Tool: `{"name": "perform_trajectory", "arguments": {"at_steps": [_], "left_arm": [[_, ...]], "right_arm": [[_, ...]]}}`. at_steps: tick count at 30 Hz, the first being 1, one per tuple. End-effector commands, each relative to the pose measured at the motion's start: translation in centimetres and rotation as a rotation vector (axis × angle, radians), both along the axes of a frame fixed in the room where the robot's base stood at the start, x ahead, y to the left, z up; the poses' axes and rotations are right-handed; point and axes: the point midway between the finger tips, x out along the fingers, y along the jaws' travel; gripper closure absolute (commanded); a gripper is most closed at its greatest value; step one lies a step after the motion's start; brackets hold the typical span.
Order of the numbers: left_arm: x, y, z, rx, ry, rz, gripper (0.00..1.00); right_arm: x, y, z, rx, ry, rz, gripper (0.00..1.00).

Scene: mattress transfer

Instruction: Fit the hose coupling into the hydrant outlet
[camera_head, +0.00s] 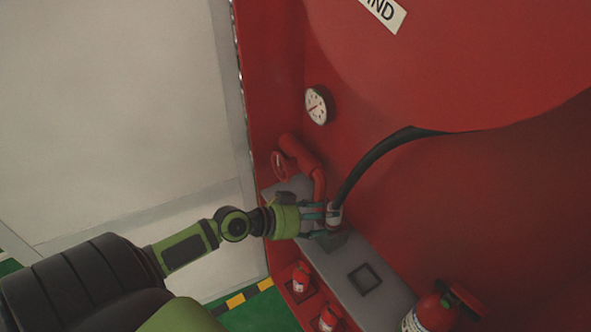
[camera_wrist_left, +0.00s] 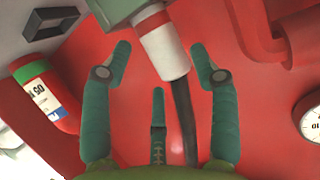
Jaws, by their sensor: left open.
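The hose coupling (camera_head: 335,214) is a white cylinder with a red band, at the end of a black hose (camera_head: 375,153). It also shows in the left wrist view (camera_wrist_left: 164,48), where its far end meets a grey-green block (camera_wrist_left: 110,8). The hydrant is a red bent pipe (camera_head: 306,160) with a handwheel, just behind the coupling; its outlet opening is hidden. My left gripper (camera_head: 318,215) is open beside the coupling. In the left wrist view its fingers (camera_wrist_left: 160,62) stand apart on both sides of the coupling's hose end, with no clear contact. My right gripper is out of view.
A grey shelf (camera_head: 340,262) carries a dark square frame (camera_head: 365,278). A fire extinguisher (camera_head: 437,312) stands at lower right, with smaller red ones (camera_head: 301,277) below the shelf. A gauge (camera_head: 319,105) is on the red wall. A pale panel (camera_head: 120,110) is at left.

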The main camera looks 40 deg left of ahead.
Motion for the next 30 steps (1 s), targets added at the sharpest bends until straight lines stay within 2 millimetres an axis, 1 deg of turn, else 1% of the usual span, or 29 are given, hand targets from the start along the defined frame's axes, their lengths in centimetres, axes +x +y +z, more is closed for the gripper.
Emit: {"name": "perform_trajectory", "arguments": {"at_steps": [1, 6, 15, 21, 30], "left_arm": [[-1.0, 0.3, 0.0, 0.004, 0.002, -0.006, 0.4], [-3.2, 1.7, 1.1, 0.004, 0.003, -0.006, 0.4], [-6.4, 3.5, 2.6, -0.002, 0.004, -0.002, 0.4], [-7.5, 4.2, 3.4, -0.001, 0.002, -0.002, 0.4], [-7.9, 4.4, 3.8, 0.0, -0.001, -0.004, 0.4]], "right_arm": [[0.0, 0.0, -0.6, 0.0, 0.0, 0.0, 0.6], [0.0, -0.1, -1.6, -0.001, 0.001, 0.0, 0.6], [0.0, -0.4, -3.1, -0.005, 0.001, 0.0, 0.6], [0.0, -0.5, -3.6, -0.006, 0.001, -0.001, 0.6], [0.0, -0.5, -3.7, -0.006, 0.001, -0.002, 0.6]]}}
